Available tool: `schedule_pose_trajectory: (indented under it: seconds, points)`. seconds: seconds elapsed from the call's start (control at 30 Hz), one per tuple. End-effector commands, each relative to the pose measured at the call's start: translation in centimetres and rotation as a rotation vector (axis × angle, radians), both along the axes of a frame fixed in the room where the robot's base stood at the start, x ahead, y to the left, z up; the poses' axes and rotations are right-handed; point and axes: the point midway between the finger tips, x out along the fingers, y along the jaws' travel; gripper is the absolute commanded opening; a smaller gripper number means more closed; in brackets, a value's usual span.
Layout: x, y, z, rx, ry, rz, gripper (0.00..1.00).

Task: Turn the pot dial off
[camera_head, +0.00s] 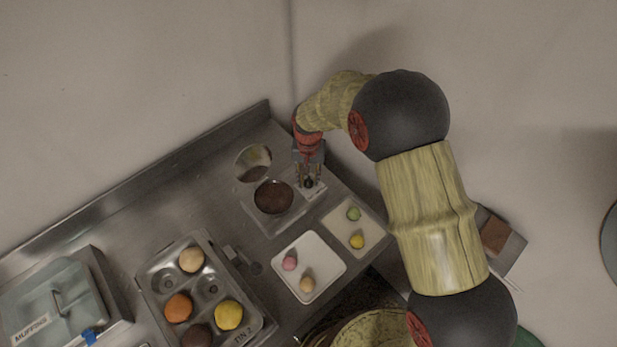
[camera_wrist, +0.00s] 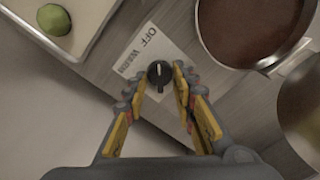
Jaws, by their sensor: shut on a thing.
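The pot dial (camera_wrist: 160,73) is a small round black knob with a pale pointer mark, seen in the wrist view. It sits at the edge of a white label (camera_wrist: 147,50) that reads OFF and what looks like WARM. My gripper (camera_wrist: 158,80) has its fingertips on either side of the dial, shut on it. The pot (camera_wrist: 252,30) with dark brown content is just beside the dial, and it also shows in the head view (camera_head: 273,197). In the head view my gripper (camera_head: 311,187) reaches down to the counter right of the pot and hides the dial.
A round lid (camera_head: 253,163) stands open behind the pot. Two white trays (camera_head: 318,248) (camera_head: 377,232) with small coloured balls lie in front. A muffin tin (camera_head: 160,290) and a box labelled MUFFINS (camera_head: 60,305) are at the left. A wall runs behind the counter.

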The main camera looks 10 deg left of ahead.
Motion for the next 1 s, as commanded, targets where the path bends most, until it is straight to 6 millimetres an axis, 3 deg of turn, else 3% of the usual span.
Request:
schedule_pose_trajectory:
  seconds: [0.23, 0.27, 0.57, 0.87, 1.0]
  points:
    - [0.1, 0.0, 0.1, 0.001, -0.002, -0.001, 0.01]
    - [0.1, 0.0, 0.1, 0.001, -0.002, -0.001, 0.27]
    - [0.0, 0.0, 0.0, 0.000, -0.001, 0.000, 0.44]
    - [0.0, 0.0, 0.1, 0.000, 0.000, 0.000, 0.44]
    - [0.1, 0.0, 1.2, 0.001, -0.001, 0.000, 0.44]
